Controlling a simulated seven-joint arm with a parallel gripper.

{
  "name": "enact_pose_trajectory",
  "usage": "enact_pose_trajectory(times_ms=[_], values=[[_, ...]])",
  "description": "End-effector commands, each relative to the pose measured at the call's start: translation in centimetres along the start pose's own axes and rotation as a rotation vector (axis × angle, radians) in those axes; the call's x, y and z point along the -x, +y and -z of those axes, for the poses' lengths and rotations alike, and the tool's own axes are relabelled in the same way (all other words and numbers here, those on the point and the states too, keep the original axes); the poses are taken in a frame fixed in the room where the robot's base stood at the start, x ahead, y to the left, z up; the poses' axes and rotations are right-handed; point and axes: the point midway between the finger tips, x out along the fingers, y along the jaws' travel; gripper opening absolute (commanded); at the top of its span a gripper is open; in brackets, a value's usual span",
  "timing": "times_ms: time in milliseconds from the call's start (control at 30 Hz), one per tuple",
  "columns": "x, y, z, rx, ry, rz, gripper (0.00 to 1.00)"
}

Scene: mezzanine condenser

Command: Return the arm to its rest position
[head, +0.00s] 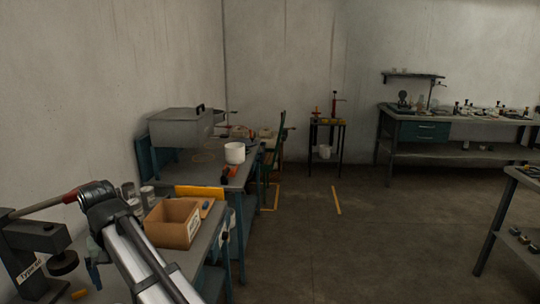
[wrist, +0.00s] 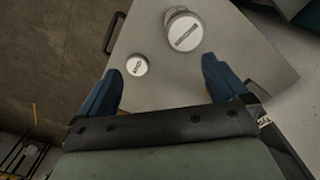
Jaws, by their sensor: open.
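My gripper (wrist: 162,75) is open in the wrist view, its two blue fingers spread wide with nothing between them but the grey bench top behind. My arm (head: 150,262) reaches up from the bottom of the head view and bends at its dark elbow near the left bench. The gripper is mostly hidden there, with only a bit of blue beside the arm. A small lidded jar (wrist: 137,65) and a larger lidded jar (wrist: 183,30) stand on the bench top beyond the fingertips, apart from them.
An open cardboard box (head: 172,224) sits on the near bench right of my arm. A dark press with a red-handled lever (head: 40,245) stands at the left. A bench with a grey lidded tank (head: 180,128) and white tub (head: 235,153) lies beyond. The middle floor is clear.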

Motion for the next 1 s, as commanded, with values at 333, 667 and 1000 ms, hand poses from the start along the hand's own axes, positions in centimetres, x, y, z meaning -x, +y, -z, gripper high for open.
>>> enact_pose_trajectory(times_ms=[333,667,1000], values=[[-11.5,15.2,-1.4,-0.169,-0.003,0.0,1.0],[-21.1,28.0,-6.6,-0.325,-0.001,0.0,1.0],[-29.7,38.6,-15.6,-0.487,-0.001,0.0,1.0]])
